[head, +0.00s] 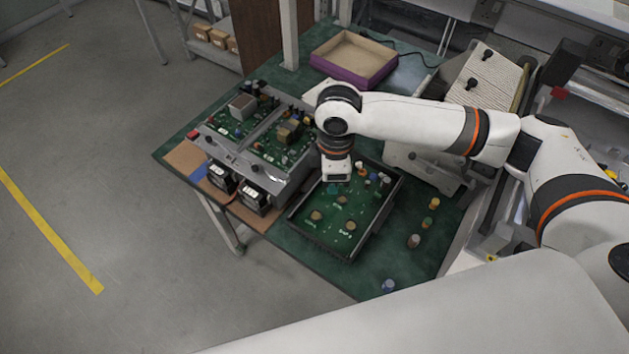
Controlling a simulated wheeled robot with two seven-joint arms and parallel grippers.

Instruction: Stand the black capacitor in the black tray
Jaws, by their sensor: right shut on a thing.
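The black tray (345,251) lies on the green table mat, with a green board and several small parts inside it. My right gripper (336,182) points down over the upper left part of the tray. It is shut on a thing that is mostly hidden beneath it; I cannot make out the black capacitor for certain. I cannot tell whether the held thing touches the tray floor. My left gripper is not in view.
Several loose capacitors stand on the mat right of the tray, such as a grey-brown one (414,241) and a blue one (389,286). An electronics chassis (287,185) stands left of the tray. A purple box (351,76) is at the back.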

